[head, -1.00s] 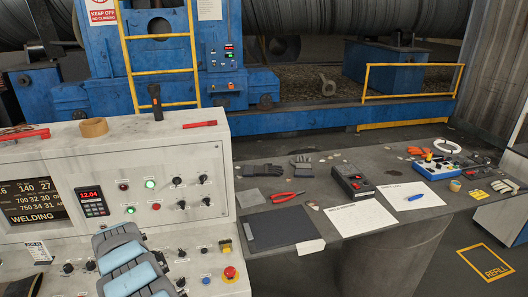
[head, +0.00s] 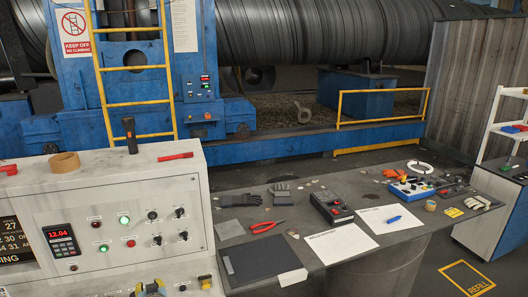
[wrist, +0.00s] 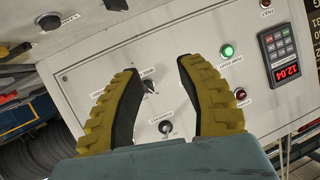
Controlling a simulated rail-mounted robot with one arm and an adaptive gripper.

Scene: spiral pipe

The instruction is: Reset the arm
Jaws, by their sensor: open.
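My gripper (wrist: 158,85) is open and empty in the wrist view. Its two yellow ribbed fingers with dark inner pads stand apart in front of the white control panel (wrist: 90,55). Panel knobs show between and beyond the fingers, and I cannot tell how far off they are. In the head view, only a small yellow and grey part of the gripper (head: 150,289) shows at the bottom edge, before the panel's lower part. The rest of my arm is out of that view.
The control console (head: 190,190) carries lit buttons, knobs, a tape roll (head: 64,162) and a black torch (head: 130,135). To its right, a grey table (head: 235,205) holds pliers (head: 266,227), papers, gloves and a meter (head: 331,208). A blue machine with a yellow ladder (head: 134,68) stands behind.

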